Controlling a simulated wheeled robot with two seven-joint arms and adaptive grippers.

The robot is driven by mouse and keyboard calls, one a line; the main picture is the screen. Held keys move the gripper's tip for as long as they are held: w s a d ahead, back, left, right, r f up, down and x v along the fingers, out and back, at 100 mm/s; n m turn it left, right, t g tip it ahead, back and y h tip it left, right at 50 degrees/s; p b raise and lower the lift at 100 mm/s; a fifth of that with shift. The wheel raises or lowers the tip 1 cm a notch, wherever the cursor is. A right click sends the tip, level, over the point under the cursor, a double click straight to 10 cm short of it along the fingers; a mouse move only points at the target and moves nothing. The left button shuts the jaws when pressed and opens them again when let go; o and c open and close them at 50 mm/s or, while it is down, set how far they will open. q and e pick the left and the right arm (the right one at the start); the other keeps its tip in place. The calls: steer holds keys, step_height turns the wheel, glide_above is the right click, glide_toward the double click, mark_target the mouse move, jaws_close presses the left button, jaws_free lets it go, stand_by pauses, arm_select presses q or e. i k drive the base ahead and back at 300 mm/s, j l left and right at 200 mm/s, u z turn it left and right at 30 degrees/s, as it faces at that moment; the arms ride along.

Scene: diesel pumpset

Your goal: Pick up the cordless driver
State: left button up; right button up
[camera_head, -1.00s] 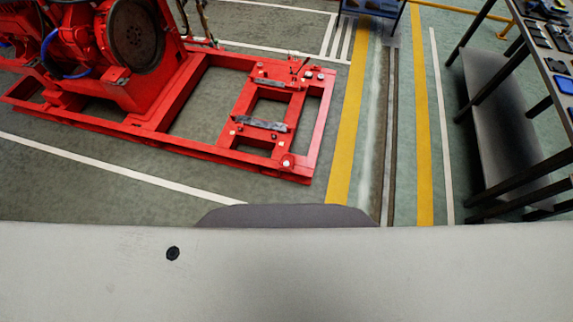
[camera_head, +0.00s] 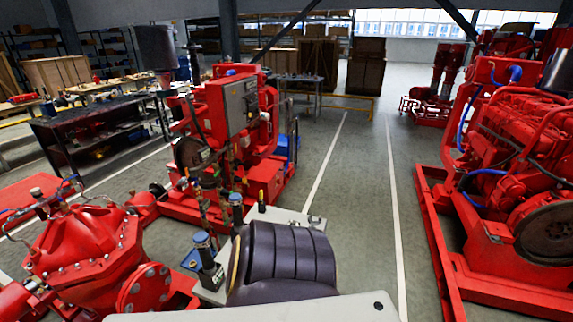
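I cannot make out the cordless driver in the head view. A dark workbench (camera_head: 75,124) at the left holds small items that are too small to tell apart. Neither of my grippers shows. A pale surface and a dark ribbed part fill the bottom middle and are probably parts of my own body.
A red pumpset with a grey control box (camera_head: 238,102) stands left of centre. A red pump casing (camera_head: 85,245) is at the lower left. A red engine (camera_head: 525,140) on a red base frame (camera_head: 432,225) stands at the right. A floor lane between white lines is clear.

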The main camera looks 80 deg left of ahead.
mark_target(235, 199)
steer(key=u, duration=3.2)
steer(key=k+j+u, duration=0.2)
steer(key=k+j, duration=0.1)
steer(key=j, duration=0.05)
